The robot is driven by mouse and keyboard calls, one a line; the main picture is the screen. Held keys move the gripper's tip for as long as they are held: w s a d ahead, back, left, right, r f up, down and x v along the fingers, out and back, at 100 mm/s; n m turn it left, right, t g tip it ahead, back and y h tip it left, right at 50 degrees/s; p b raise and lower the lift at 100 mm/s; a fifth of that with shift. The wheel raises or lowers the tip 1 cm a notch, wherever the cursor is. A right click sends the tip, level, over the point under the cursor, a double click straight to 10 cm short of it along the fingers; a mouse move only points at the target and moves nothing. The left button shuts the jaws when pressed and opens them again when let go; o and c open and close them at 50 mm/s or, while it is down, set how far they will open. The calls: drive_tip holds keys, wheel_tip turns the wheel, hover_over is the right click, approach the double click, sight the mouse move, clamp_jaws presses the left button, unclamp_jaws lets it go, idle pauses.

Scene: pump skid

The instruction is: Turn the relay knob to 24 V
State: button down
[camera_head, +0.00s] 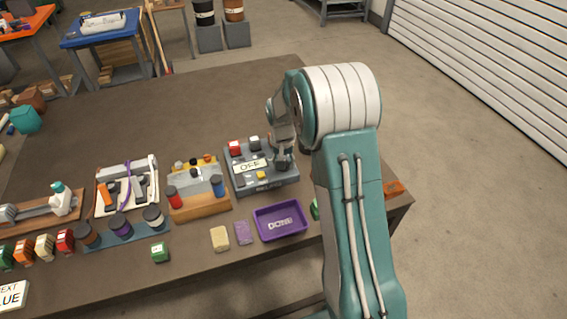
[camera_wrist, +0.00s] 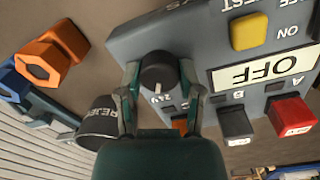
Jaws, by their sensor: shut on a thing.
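The grey relay box (camera_head: 262,184) stands on the dark table, with an OFF plate (camera_head: 249,166) and red, black and yellow buttons. In the wrist view the dark round knob (camera_wrist: 157,68) is at the corner of the box's face (camera_wrist: 205,30). My gripper (camera_wrist: 160,78) has one finger on each side of the knob and is shut on it. A white mark on the knob points down in the wrist view, toward a small white label that seems to read 24. In the head view my gripper (camera_head: 283,158) is at the box's right side and hides the knob.
A purple DONE tray (camera_head: 281,235) is in front of the box. A wooden block with coloured parts (camera_head: 200,203) stands close to its left. In the wrist view a dark lettered cylinder (camera_wrist: 99,118) and an orange hex piece (camera_wrist: 52,57) are near the left finger.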

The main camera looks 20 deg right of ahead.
drive_tip(key=shift+s+f, duration=0.15)
drive_tip(key=shift+a, duration=0.1)
idle(0.3)
drive_tip(key=shift+c, duration=1.3)
unclamp_jaws()
wheel_tip(320, 180, up, 12)
drive_tip(key=shift+w+a, duration=0.2)
drive_tip(key=shift+w, duration=0.05)
